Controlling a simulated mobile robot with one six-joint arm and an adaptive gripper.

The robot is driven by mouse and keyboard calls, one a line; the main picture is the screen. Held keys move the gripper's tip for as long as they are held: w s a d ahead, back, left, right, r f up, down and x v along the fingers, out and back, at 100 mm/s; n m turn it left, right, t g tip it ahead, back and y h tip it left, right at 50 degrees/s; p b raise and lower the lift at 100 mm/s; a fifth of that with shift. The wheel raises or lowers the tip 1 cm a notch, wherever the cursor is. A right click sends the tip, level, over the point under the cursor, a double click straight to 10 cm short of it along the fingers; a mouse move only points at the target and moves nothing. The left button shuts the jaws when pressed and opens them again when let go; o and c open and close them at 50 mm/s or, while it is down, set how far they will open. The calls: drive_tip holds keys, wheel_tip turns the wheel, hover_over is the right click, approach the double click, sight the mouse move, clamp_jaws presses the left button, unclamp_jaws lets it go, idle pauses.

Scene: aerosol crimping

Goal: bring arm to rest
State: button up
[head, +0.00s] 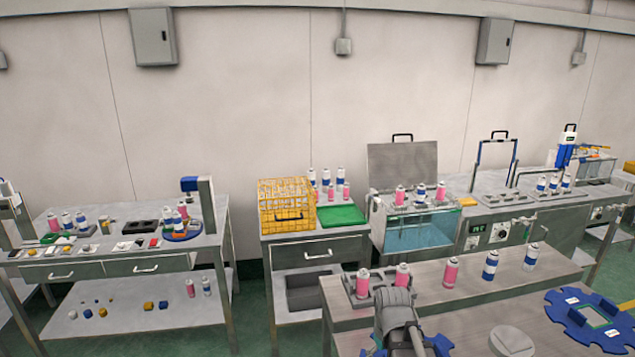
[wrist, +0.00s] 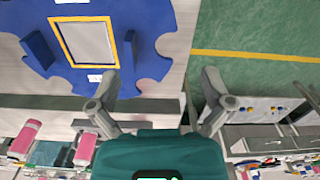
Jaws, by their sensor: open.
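My gripper (wrist: 159,76) shows in the wrist view with its two fingers spread wide apart and nothing between them. A strip of grey bench and green floor shows beyond the fingers. In the head view, part of my arm (head: 398,312) rises at the bottom centre, in front of the near bench; the gripper cannot be made out there. A blue notched plate (wrist: 150,70) with a yellow-framed window lies on the bench at the upper left of the wrist view. A similar blue plate (head: 562,312) lies at the lower right of the head view.
Pink cans (head: 451,272) and blue-and-white cans (head: 490,265) stand along the near bench (head: 430,292). A round grey disc (head: 511,341) lies near my arm. Behind stand a water bath (head: 420,232), a yellow crate (head: 286,205) and a left workbench (head: 120,262).

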drive_tip(key=s+m, duration=0.1)
drive_tip(key=s+f+m, duration=0.1)
drive_tip(key=s+m+b, duration=0.1)
drive_tip(key=s, duration=0.1)
drive_tip(key=shift+f, duration=0.4)
drive_tip(key=shift+c, duration=0.3)
